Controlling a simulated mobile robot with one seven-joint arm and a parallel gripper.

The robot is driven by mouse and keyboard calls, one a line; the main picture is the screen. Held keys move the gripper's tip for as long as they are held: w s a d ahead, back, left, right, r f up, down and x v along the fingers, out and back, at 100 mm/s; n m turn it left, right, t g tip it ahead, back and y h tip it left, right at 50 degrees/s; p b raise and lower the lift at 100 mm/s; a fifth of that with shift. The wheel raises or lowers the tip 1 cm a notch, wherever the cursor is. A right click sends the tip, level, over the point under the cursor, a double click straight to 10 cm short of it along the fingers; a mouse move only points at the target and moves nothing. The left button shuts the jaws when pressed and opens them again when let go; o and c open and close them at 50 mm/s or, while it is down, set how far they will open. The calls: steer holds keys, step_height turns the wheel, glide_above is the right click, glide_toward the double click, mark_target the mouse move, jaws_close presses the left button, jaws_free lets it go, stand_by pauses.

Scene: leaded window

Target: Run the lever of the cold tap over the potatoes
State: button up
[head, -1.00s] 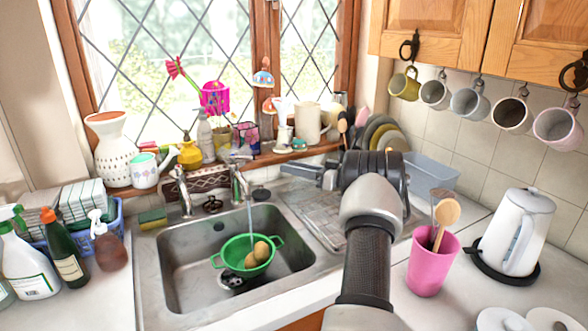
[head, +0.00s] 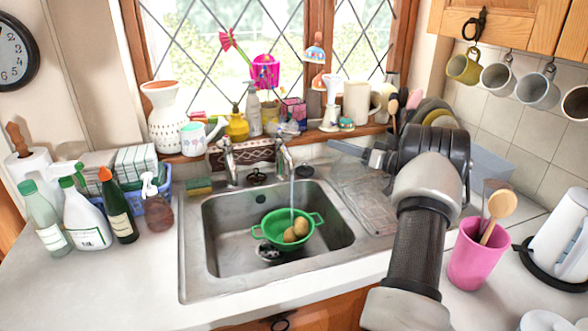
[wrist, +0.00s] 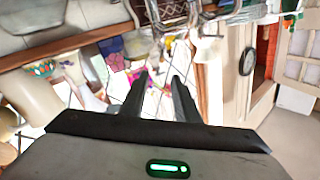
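Two chrome taps stand behind the steel sink (head: 192,262), a left tap (head: 228,160) and a right tap (head: 284,158). Water (head: 292,194) runs from the right tap into a green colander (head: 270,235) holding potatoes (head: 296,231). No hot or cold mark is readable. My gripper (head: 345,152) is right of the taps, above the drainer, pointing left and apart from them. In the wrist view my gripper (wrist: 159,76) has its two fingers apart with nothing between them. Chrome tap parts (wrist: 165,22) show beyond the fingertips. The lever's exact position is hard to make out.
The sill behind the taps is crowded, with a yellow pot (head: 237,127) and a white jug (head: 357,103). Bottles (head: 85,221) stand left.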

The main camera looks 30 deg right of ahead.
mark_target(295, 133)
steer(key=w+a+m+b, duration=0.1)
steer(key=w+a+m, duration=0.1)
steer(key=w, duration=0.3)
steer(key=w+a+m+h, duration=0.1)
steer(key=w+a+m, duration=0.2)
steer(key=w, duration=0.2)
steer(key=w+a+m+b, duration=0.1)
steer(key=w+a+m, duration=0.1)
steer(key=w, duration=0.3)
steer(key=shift+a+f+m+t+h+b, duration=0.1)
steer(key=shift+a+m+t+h+b, duration=0.25)
steer(key=shift+a, duration=0.25)
jaws_close()
